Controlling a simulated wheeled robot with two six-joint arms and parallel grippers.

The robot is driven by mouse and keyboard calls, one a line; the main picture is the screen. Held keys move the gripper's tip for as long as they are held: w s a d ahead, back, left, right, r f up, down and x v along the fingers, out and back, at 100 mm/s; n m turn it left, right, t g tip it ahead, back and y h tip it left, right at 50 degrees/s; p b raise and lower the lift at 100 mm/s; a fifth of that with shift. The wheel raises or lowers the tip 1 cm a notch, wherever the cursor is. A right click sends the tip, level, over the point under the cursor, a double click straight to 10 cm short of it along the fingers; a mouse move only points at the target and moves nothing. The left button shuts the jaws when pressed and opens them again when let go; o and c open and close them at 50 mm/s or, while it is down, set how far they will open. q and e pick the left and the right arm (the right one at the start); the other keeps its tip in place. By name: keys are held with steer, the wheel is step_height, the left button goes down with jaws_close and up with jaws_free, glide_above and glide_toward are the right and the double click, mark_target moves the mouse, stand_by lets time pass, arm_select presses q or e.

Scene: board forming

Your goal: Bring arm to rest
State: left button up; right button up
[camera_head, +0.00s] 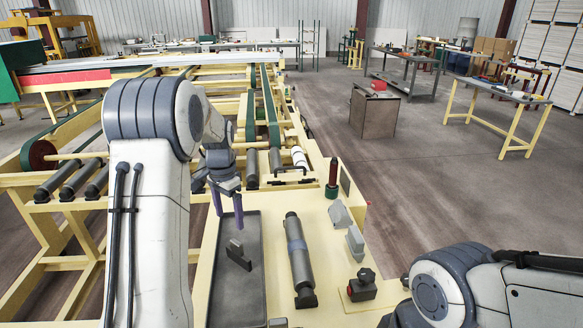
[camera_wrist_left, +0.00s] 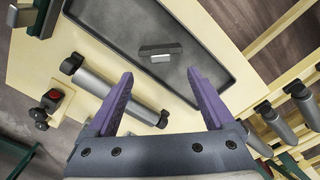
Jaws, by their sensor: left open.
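My left arm comes in from the left in the head view, and its gripper (camera_head: 228,203) hangs above the cream machine panel (camera_head: 212,240), near the far end of the dark tray (camera_head: 224,285). In the left wrist view the two purple fingers of the left gripper (camera_wrist_left: 160,100) stand wide apart with nothing between them. A small dark block (camera_head: 238,254) with a light grey part lies in the tray; it also shows beyond the fingers in the left wrist view (camera_wrist_left: 161,52). Part of my right arm shows at the lower right of the head view; its gripper is out of view.
A grey roller (camera_head: 299,258) lies along the panel beside the tray. A control knob box (camera_head: 362,287), grey boxes (camera_head: 355,242) and a dark red and green post (camera_head: 332,178) stand on the panel's right side. Conveyor rollers (camera_head: 70,180) lie left. Open floor (camera_head: 430,180) lies right.

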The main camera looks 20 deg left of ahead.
arm_select(q)
steer(key=s+d+r+m+b, duration=0.1)
steer(key=s+d, duration=0.4)
steer(key=d, duration=0.6)
steer(key=s+d+r+m+b, duration=0.15)
steer(key=s+d, duration=0.35)
steer(key=d, duration=0.7)
steer(key=s+d+f, duration=0.1)
steer(key=s+d, duration=0.2)
steer(key=s, duration=0.6)
steer(key=s+d+f+h+b, duration=0.1)
steer(key=s+d, duration=0.3)
steer(key=s, duration=0.6)
steer(key=shift+f+m, duration=0.25)
steer(key=shift+m, duration=0.1)
